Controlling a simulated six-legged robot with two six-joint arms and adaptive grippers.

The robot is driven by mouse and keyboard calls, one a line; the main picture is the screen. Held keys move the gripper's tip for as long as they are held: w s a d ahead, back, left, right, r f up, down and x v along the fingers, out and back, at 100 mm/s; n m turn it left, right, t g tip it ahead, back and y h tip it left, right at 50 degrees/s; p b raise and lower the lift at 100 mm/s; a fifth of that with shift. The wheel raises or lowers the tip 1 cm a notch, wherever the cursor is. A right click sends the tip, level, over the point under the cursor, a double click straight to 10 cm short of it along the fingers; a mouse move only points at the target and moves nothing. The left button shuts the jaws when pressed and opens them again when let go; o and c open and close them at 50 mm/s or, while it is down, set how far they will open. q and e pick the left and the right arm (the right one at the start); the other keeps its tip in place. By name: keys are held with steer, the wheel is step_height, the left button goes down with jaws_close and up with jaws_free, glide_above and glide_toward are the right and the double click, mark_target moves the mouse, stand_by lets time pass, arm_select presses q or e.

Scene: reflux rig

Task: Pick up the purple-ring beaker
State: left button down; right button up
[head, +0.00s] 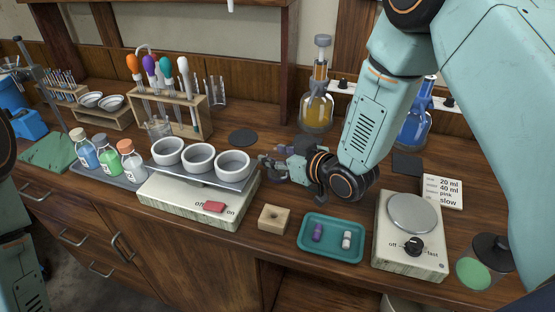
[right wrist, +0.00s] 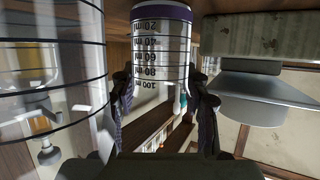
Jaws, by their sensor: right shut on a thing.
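The purple-ring beaker (right wrist: 160,58) is clear glass with dark volume marks and a purple band at its end, at the top of the right wrist view. My right gripper (right wrist: 163,98) is shut on it, with one dark finger on each side of the glass. In the head view my right gripper (head: 274,170) is low over the bench, right of the white bowls. The beaker cannot be made out clearly there. My left gripper is out of view.
Close by are the platform with three white bowls (head: 199,158), a wooden block (head: 274,218), a teal tray (head: 310,253) and a hotplate (head: 395,245). An amber flask (head: 316,115) stands behind. Another marked glass vessel (right wrist: 50,65) is close at left in the right wrist view.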

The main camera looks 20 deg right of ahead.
step_height(320, 180, up, 10)
steer(key=p, duration=0.1)
stand_by(0.9)
stand_by(0.5)
steer(key=d+r+p, duration=0.9)
steer(key=d+p, duration=0.5)
steer(key=p, duration=0.6)
steer(key=shift+w+d, duration=0.35)
steer(key=shift+w, duration=0.05)
